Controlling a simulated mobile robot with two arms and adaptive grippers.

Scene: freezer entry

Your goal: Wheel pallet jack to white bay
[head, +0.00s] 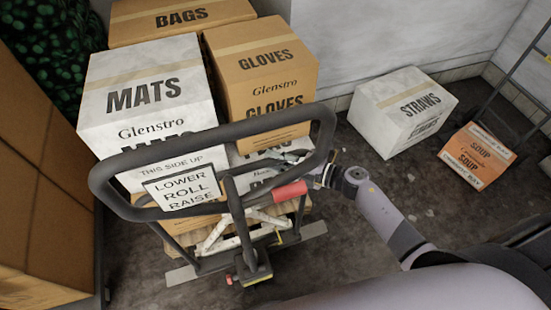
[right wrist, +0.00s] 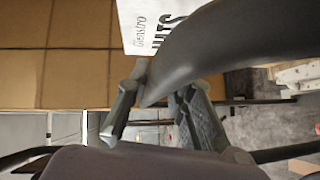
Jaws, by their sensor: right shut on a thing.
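The pallet jack has a dark looped handle (head: 235,128) with a "LOWER ROLL RAISE" sign (head: 183,187) and a red part. Its base stands at a wooden pallet loaded with boxes. My right gripper (head: 297,158) is shut on the right side of the handle loop. In the right wrist view, the dark handle bar (right wrist: 215,45) passes at the fingers of my right gripper (right wrist: 155,105). My left gripper is not in view. I cannot make out a white bay in these views.
White MATS (head: 145,92) and brown GLOVES (head: 262,62) boxes are on the load. A white STRAWS box (head: 402,108) stands by the wall. An orange SOUP box (head: 477,155) sits by a hand-truck frame at right. A tall brown stack (head: 40,190) closes the left. Floor between is bare.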

